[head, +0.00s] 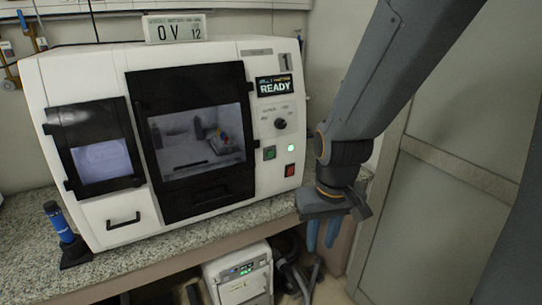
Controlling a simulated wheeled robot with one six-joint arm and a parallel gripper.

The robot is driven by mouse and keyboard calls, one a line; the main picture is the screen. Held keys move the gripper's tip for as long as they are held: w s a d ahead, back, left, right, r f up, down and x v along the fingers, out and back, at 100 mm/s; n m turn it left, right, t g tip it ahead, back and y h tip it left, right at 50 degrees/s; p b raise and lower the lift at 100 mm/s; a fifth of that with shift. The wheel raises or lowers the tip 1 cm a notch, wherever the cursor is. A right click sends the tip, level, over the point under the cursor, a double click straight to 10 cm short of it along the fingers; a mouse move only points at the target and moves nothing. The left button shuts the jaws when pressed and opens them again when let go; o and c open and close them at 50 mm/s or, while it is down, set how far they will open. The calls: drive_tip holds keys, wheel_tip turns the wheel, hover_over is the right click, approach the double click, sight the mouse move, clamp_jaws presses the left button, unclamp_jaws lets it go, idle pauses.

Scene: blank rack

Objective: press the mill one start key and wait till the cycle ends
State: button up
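Mill one (100,215) is a white machine with a "1" label on the counter. Its display (274,85) reads READY. Any lettering on the keys is too small to read. The dark-framed main door (190,83) looks shut, with coloured parts visible behind its window. My gripper (322,246) hangs fingers down, right of and below the keys, apart from the mill. A gap shows between its two blue fingers, with nothing held.
A granite counter (235,222) carries the mill. A blue cylindrical tool (60,222) stands on a dark base at the left. A plate (175,28) reading "OV 12" stands on top of the mill. A white unit (240,277) and hoses are below the counter.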

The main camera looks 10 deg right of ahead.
clamp_jaws()
idle(1.4)
